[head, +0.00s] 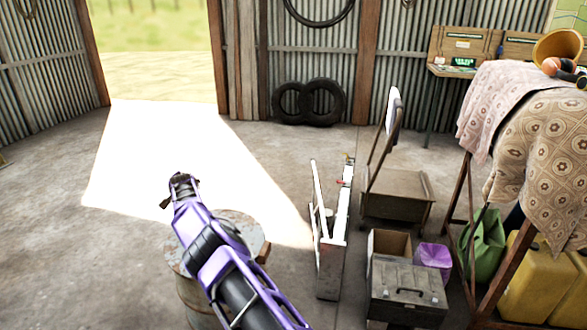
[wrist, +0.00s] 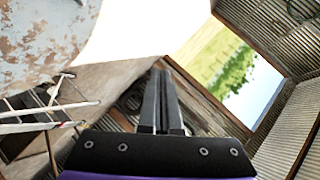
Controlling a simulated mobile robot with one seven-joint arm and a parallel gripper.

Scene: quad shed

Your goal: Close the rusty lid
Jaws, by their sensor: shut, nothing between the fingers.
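My gripper (head: 181,182) is shut and empty, raised in front of the bright floor patch. Its two dark fingers (wrist: 160,78) lie together in the wrist view. A round drum top with worn paint and rust patches (head: 246,226) is partly hidden behind my arm. A rust-patched surface, seemingly the same top, fills the upper left of the wrist view (wrist: 38,32). My gripper is apart from it. A brownish-grey box with a handle (head: 408,284) stands on the floor at lower right. I cannot tell which of these carries the rusty lid.
A white narrow-framed object (head: 330,255) stands between the drum and the boxes. A cloth-covered table (head: 535,150) and yellow cans (head: 530,280) are at right. Tires (head: 308,102) lean on the back wall. Floor at left is clear.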

